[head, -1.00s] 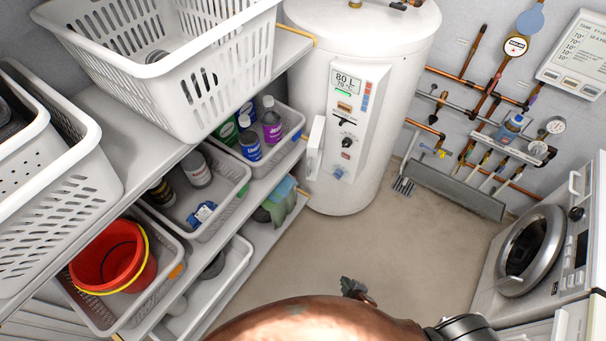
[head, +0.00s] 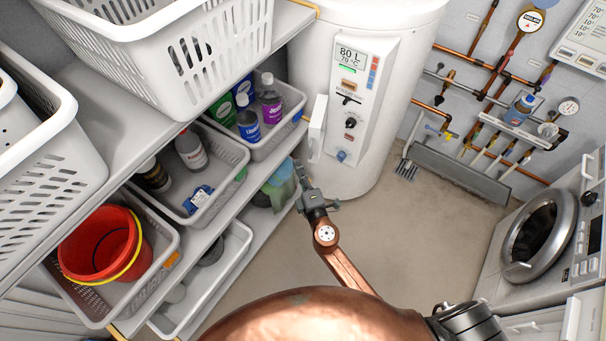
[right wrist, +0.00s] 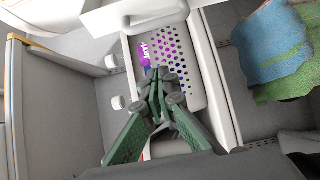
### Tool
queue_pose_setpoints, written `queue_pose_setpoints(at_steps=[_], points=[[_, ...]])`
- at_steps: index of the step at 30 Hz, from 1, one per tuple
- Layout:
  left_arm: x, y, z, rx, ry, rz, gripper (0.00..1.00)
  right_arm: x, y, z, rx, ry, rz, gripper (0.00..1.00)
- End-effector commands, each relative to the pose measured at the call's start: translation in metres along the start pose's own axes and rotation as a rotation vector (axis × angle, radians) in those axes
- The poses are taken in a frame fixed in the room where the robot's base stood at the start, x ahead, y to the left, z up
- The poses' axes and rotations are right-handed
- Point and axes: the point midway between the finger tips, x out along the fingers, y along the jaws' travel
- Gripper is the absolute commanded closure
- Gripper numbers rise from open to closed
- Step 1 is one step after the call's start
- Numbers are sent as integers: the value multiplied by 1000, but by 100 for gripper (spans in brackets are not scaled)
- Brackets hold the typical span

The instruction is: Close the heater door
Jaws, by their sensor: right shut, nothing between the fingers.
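The heater (head: 360,75) is a tall white cylinder at the back centre of the head view, with a control panel (head: 358,95) on its front. Its small white door (head: 317,128) stands open, sticking out at the panel's left edge. My right gripper (head: 302,178) is just below the door, beside the lower shelf, apart from the door in the head view. It is shut and empty; in the right wrist view its green fingers (right wrist: 160,85) meet at the tips. A white edge at the top of that view may be the door; I cannot tell. My left gripper is not in view.
Shelves on the left hold a white laundry basket (head: 170,60), a red bucket (head: 100,245) and a bin with bottles (head: 262,140). Folded cloths (head: 280,185) lie close to my right gripper. A washing machine (head: 540,240) stands at the right. The floor between is clear.

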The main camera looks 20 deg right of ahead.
Motion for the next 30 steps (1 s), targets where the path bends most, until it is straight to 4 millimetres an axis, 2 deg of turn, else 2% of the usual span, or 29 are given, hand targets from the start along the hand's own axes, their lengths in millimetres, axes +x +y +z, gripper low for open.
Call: queue_pose_setpoints(at_steps=[3,7,9,15,30], points=[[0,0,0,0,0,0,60,27,1,-1,2,1,1,100],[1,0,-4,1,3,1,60,49,0,2,1,-1,-1,100],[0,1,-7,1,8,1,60,41,-2,16,-1,-2,-4,100],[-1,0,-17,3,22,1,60,34,-2,34,1,-1,-2,100],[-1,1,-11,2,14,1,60,32,-2,38,1,5,-2,100]])
